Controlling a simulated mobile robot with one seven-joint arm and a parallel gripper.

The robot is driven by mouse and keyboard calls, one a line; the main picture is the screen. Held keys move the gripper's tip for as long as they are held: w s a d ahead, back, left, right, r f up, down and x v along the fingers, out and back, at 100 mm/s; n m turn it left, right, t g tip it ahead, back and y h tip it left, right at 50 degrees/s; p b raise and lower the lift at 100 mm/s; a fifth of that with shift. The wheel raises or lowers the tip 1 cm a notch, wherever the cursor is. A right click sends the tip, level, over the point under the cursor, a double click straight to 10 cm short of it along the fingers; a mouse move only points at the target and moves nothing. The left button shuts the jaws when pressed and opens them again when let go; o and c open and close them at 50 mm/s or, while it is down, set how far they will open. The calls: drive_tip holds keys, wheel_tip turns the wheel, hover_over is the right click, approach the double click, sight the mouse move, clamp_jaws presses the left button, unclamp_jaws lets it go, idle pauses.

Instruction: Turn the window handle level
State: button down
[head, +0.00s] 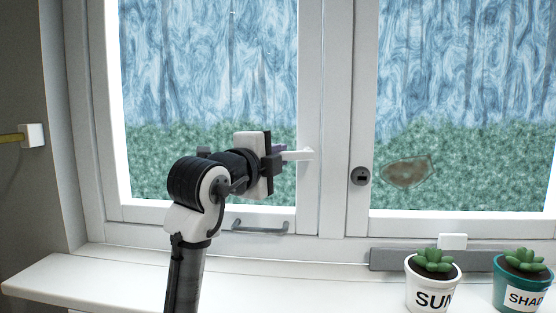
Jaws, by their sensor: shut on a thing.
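The white window handle (303,154) is on the frame post between the two panes. It points left from its mount and looks about level. My gripper (277,156) is shut on the handle's free left end. My gripper hides that end, so the exact hold on it cannot be seen. A small purple patch shows at the fingers. The window (309,90) looks shut.
A grey bar handle (260,227) sits low on the left frame. On the sill (100,290) stand a white pot (433,295) marked "SUN" and a teal pot (522,290). A grey rail (400,259) lies behind them.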

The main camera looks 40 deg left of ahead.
drive_tip(key=shift+r+m, duration=0.2)
drive_tip(key=shift+m, duration=0.1)
idle(0.4)
drive_tip(key=c, duration=1.4)
unclamp_jaws()
drive_tip(key=shift+o, duration=0.2)
drive_tip(key=shift+s, duration=0.1)
drive_tip(key=s+d+b, duration=0.2)
drive_tip(key=s+b, duration=0.2)
drive_tip(key=s, duration=0.9)
drive_tip(key=shift+s+d, duration=0.2)
drive_tip(key=shift+d, duration=0.2)
